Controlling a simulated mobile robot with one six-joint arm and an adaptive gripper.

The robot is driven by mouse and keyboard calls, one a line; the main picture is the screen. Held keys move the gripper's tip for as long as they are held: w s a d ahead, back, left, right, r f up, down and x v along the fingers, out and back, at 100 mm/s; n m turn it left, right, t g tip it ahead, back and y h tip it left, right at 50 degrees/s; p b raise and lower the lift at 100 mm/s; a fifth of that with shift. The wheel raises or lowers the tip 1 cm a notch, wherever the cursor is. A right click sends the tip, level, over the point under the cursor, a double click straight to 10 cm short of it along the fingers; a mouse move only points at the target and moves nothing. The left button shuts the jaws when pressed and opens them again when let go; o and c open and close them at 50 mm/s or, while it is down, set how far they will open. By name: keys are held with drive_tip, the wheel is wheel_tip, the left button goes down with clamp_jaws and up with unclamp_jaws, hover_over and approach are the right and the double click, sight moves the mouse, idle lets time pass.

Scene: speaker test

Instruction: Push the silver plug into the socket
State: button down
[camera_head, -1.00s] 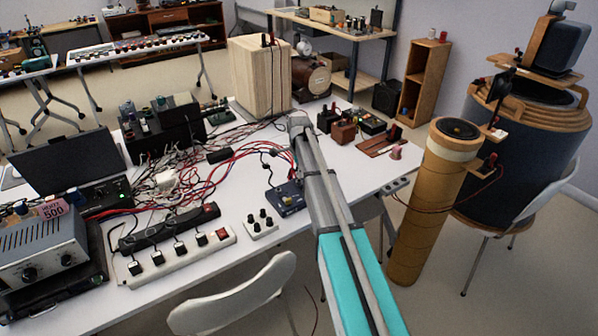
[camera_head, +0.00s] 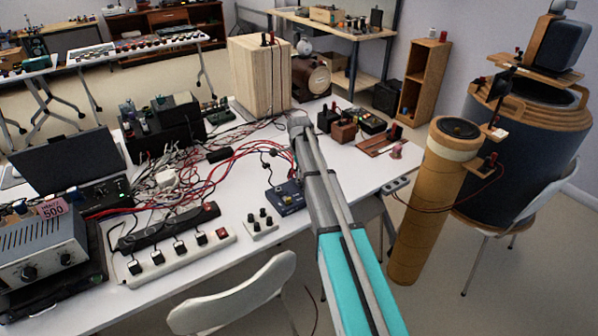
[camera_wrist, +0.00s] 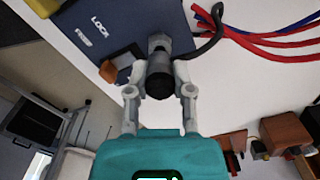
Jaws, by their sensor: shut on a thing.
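In the wrist view a plug with a silver collar and a dark round end (camera_wrist: 160,78) sits between the two pale fingers of my gripper (camera_wrist: 159,70). The fingers are shut on its sides. The plug's silver end is against or just over the edge of a dark blue box (camera_wrist: 115,20) with white lettering. A socket opening is not visible, and I cannot tell how deep the plug sits. In the head view a blue box (camera_head: 285,200) lies on the table just left of my arm.
A black cable (camera_wrist: 212,40) and red and blue wires (camera_wrist: 275,35) run beside the plug. Wooden blocks (camera_wrist: 285,130) lie to the right. In the head view, a power strip (camera_head: 180,258) and tangled wires crowd the white table (camera_head: 345,170), with a tall cardboard tube (camera_head: 425,210) at right.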

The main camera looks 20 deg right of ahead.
drive_tip(key=shift+f+b, duration=0.85)
idle(0.7)
drive_tip(key=shift+c, duration=2.1)
unclamp_jaws()
drive_tip(key=shift+r, duration=0.15)
drive_tip(key=shift+r+p, duration=3.6)
drive_tip(key=shift+p, duration=0.2)
drive_tip(key=s+a+n, duration=0.2)
drive_tip(key=s+n, duration=0.4)
drive_tip(key=s, duration=0.4)
drive_tip(key=s+a+r+n+p, duration=0.1)
drive_tip(key=s+a+n, duration=0.2)
drive_tip(key=s+n, duration=0.3)
drive_tip(key=s+a+n, duration=0.2)
drive_tip(key=s+n, duration=0.4)
drive_tip(key=s, duration=1)
drive_tip(key=shift+a+r+n, duration=0.3)
drive_tip(key=shift+a+n, duration=0.1)
